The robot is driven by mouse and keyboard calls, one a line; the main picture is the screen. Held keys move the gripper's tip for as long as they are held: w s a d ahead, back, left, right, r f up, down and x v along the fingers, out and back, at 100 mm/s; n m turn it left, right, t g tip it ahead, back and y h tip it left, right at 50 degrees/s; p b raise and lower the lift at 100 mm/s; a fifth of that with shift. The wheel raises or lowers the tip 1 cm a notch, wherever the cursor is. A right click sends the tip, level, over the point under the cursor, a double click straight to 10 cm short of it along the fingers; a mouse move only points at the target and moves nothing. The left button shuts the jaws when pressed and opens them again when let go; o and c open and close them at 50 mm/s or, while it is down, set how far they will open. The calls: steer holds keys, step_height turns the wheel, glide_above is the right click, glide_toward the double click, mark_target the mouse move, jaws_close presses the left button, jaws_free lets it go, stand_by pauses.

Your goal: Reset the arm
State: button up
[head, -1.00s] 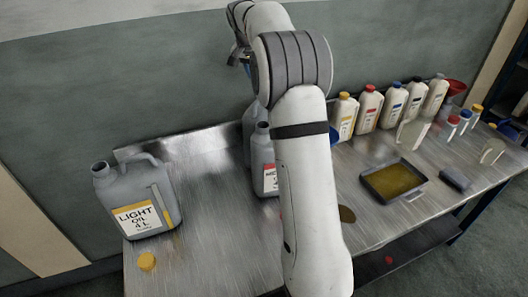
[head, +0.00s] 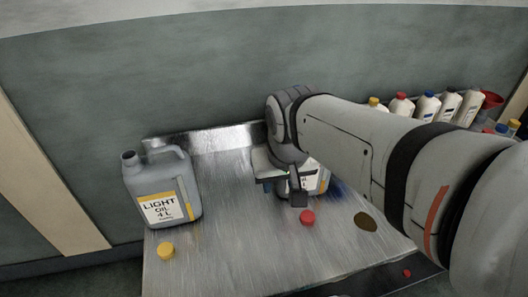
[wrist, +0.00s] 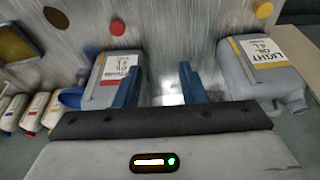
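My gripper (head: 283,186) hangs low over the back of the metal table (head: 235,245). In the wrist view its two blue fingers (wrist: 158,82) are apart with nothing between them. The grey LIGHT OIL jug (head: 162,195) stands uncapped at the table's left; it also shows in the wrist view (wrist: 262,72). A second grey jug (head: 319,181) is partly hidden behind my gripper; in the wrist view this jug (wrist: 112,72) is beside one finger, and I cannot tell whether they touch.
A yellow cap (head: 166,251), a red cap (head: 307,217) and a dark round patch (head: 366,221) are on the table. Several bottles (head: 426,106) and a red funnel (head: 491,99) stand at the back right. The wrist view shows a tray (wrist: 14,43). The table's front middle is clear.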

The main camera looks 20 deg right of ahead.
steer(key=s, duration=0.1)
steer(key=s+f, duration=0.2)
steer(key=shift+s+d+f+n, duration=0.1)
steer(key=shift+d+n, duration=0.2)
steer(key=shift+d, duration=0.05)
steer(key=shift+s, duration=0.15)
